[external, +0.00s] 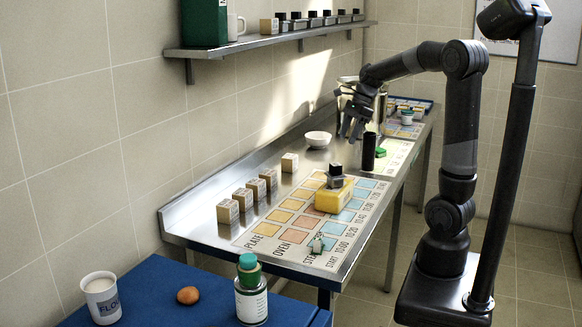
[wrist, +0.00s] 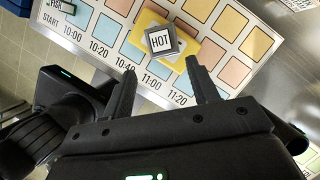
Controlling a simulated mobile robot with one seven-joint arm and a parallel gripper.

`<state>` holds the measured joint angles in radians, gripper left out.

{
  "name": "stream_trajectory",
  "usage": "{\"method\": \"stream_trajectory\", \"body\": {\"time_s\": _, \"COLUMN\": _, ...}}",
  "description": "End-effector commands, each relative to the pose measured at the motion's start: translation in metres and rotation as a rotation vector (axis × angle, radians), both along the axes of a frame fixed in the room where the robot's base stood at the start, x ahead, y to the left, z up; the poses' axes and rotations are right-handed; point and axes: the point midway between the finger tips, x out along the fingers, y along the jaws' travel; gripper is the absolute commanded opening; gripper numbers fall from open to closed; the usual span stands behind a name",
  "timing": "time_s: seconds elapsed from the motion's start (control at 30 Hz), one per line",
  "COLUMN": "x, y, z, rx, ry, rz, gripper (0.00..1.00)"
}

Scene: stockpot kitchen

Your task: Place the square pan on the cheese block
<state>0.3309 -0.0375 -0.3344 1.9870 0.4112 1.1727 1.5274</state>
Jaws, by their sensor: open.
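A yellow block (external: 332,197), which looks like the cheese block, lies on the printed chart on the steel counter. It also shows in the wrist view (wrist: 147,21). I cannot tell whether this piece is the square pan; no other pan is clear. My gripper (external: 352,130) is open and empty above the counter, beyond the yellow block. Its fingers (wrist: 160,70) show apart in the wrist view.
Several wooden cubes (external: 248,198) line the chart's left side. A white bowl (external: 318,139) and a black cylinder (external: 369,152) stand farther back. A green piece (external: 321,244) lies near the front. A shelf (external: 270,40) runs along the wall. A blue surface (external: 150,285) is in front.

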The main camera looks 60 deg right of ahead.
Motion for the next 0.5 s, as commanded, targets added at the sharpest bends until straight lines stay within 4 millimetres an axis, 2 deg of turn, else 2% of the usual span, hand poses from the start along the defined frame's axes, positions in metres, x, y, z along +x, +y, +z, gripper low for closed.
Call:
{"method": "stream_trajectory", "body": {"time_s": 0.07, "x": -0.003, "y": 0.006, "z": 0.005, "rx": -0.015, "ry": -0.013, "rz": 0.040, "gripper": 0.54}}
{"method": "stream_trajectory", "body": {"time_s": 0.17, "x": -0.009, "y": 0.026, "z": 0.010, "rx": -0.072, "ry": -0.056, "rz": 0.184, "gripper": 0.54}}
{"method": "stream_trajectory", "body": {"time_s": 0.27, "x": -0.022, "y": 0.059, "z": 0.016, "rx": -0.174, "ry": -0.128, "rz": 0.437, "gripper": 0.54}}
{"method": "stream_trajectory", "body": {"time_s": 0.5, "x": -0.069, "y": 0.136, "z": 0.019, "rx": -0.503, "ry": -0.307, "rz": 1.169, "gripper": 0.54}}
